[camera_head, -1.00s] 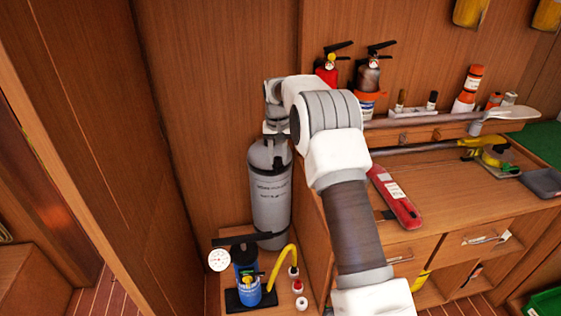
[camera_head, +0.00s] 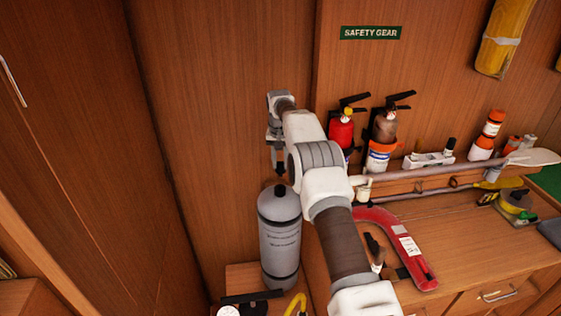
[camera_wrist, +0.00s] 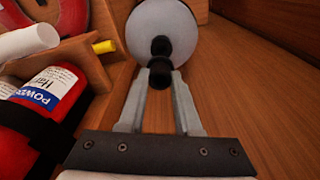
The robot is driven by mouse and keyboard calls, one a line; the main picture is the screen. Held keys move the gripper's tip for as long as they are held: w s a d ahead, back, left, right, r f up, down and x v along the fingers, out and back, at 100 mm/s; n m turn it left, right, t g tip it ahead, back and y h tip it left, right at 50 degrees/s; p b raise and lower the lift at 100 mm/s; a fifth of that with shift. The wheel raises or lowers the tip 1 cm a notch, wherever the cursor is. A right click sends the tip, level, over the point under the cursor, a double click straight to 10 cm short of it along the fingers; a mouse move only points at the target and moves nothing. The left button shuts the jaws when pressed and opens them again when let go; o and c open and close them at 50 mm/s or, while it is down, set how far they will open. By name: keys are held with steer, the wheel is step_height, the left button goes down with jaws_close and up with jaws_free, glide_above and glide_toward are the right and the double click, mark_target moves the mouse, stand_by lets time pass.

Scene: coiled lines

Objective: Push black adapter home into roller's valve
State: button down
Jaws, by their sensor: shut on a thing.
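The roller (camera_head: 280,240) is a grey upright cylinder standing at the left end of the bench. Its round grey top shows in the wrist view (camera_wrist: 178,22), with a dark valve (camera_wrist: 160,45) in the middle. My gripper (camera_head: 278,160) points down above the roller's top. In the wrist view my gripper (camera_wrist: 161,78) is shut on the black adapter (camera_wrist: 160,66), which sits between the fingertips. The adapter's lower end (camera_head: 280,170) looks apart from the roller's valve (camera_head: 280,190), with a small gap in the head view. The exact alignment is hard to tell.
Red and dark extinguishers (camera_head: 341,130) stand on the ledge right of my gripper. A red curved tool (camera_head: 410,250) lies on the bench (camera_head: 470,235). A wooden wall is close behind the roller. A gauge pump (camera_head: 252,302) stands in front of it.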

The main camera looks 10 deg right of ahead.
mark_target(280, 175)
steer(key=shift+w+r, duration=0.1)
steer(key=shift+w, duration=0.4)
steer(key=shift+f+b, duration=1.35)
steer(key=shift+f, duration=1.6)
steer(key=shift+f, duration=0.2)
steer(key=shift+f+b, duration=0.65)
steer(key=shift+f, duration=0.45)
steer(key=shift+s+f, duration=0.1)
steer(key=c, duration=0.8)
jaws_free()
steer(key=shift+o, duration=0.5)
steer(key=o, duration=0.5)
